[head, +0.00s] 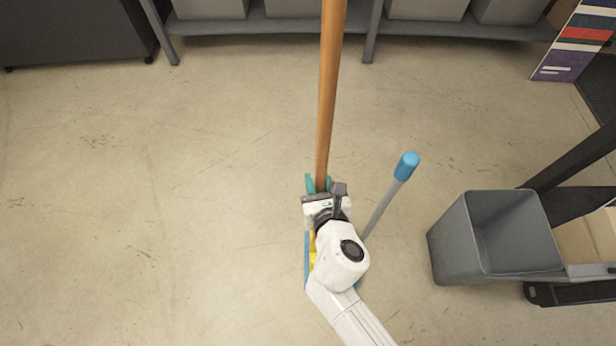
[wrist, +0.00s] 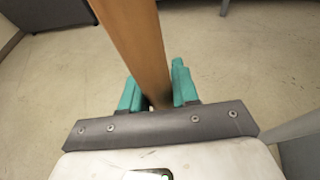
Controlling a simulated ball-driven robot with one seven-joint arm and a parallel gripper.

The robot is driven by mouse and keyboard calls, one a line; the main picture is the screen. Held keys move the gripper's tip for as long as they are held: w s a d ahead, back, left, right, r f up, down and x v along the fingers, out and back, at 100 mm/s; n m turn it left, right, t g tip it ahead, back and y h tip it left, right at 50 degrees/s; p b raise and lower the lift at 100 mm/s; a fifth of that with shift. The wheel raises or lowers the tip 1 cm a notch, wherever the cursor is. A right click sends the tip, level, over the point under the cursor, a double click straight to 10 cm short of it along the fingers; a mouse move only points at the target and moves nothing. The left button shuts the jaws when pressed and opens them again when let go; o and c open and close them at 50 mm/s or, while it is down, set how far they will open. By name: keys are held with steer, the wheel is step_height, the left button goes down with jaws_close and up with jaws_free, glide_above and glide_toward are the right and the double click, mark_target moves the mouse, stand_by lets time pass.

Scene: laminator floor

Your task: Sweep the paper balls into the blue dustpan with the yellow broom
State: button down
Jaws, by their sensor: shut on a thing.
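My gripper (head: 318,184) has teal fingers and is shut on the wooden handle of the yellow broom (head: 331,80). The handle rises from the fingers past the top of the head view. It also shows between the fingers in the wrist view (wrist: 135,40). A bit of yellow broom head shows beside my arm, which hides the rest. The blue dustpan (head: 307,262) is mostly hidden under my arm, with a blue edge showing at its left. Its grey handle with a blue grip stands tilted to the right of my gripper. No paper balls are visible in either view.
A grey bin (head: 497,235) stands at the right, beside a dark-framed cart (head: 570,170) holding a cardboard box. A grey shelf (head: 270,25) with bins runs along the back. A dark cabinet (head: 75,30) is at the back left. The floor at left is clear.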

steer(key=shift+d+r+p, duration=0.15)
steer(key=shift+d+p, duration=0.85)
steer(key=shift+d, duration=1.35)
steer(key=a+r+p, duration=0.3)
steer(key=a+r, duration=0.2)
steer(key=a, duration=0.5)
steer(key=shift+w+r, duration=0.1)
